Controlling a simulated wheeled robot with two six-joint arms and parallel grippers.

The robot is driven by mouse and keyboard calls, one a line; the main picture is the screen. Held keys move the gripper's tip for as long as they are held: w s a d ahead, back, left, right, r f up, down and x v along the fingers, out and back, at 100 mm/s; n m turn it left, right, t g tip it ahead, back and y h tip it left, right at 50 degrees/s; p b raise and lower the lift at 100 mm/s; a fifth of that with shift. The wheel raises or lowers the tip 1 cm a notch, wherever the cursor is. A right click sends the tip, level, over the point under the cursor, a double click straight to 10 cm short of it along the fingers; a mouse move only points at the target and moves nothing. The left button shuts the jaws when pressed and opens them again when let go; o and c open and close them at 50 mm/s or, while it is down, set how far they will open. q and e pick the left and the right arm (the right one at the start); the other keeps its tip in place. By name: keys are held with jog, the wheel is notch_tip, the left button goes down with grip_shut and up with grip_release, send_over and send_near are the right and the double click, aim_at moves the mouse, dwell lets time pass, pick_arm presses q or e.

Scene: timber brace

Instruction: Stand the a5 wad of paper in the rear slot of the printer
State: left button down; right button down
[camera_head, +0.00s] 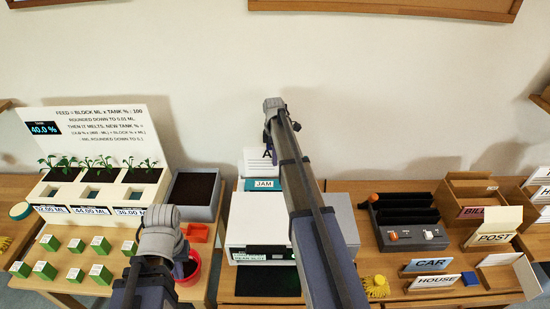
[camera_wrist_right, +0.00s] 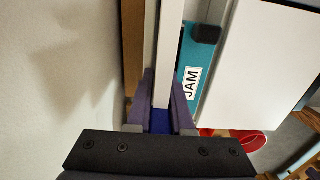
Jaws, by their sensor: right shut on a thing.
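The printer (camera_head: 248,232) is a pale box in the middle of the head view, with a teal strip marked JAM (camera_head: 265,184) on top. A white sheet marked with an A (camera_head: 254,158) stands upright behind the strip; my right arm hides the rest of its label. In the right wrist view, my right gripper (camera_wrist_right: 164,78) is shut on a thin white wad seen edge-on (camera_wrist_right: 171,45), beside the teal strip (camera_wrist_right: 191,85). Whether the wad sits inside the rear slot is hidden. My left gripper (camera_head: 160,235) is over the left table, its fingers not clear.
To the left are a planter with seedlings (camera_head: 98,186), several green blocks (camera_head: 75,245), a dark-soil tray (camera_head: 194,192) and a red bowl (camera_head: 190,270). To the right are a dark slotted device (camera_head: 405,225) and a POST box (camera_head: 490,226). The wall stands close behind the printer.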

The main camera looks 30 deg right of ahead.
jog(key=shift+f, duration=0.1)
dwell(0.3)
jog(key=shift+f+b, duration=0.2)
jog(key=shift+b, duration=0.1)
jog(key=shift+h, duration=0.4)
jog(key=shift+c, duration=1.7)
grip_release()
jog(key=shift+r, duration=0.1)
notch_tip(320, 180, up, 8)
jog(key=p, duration=0.8)
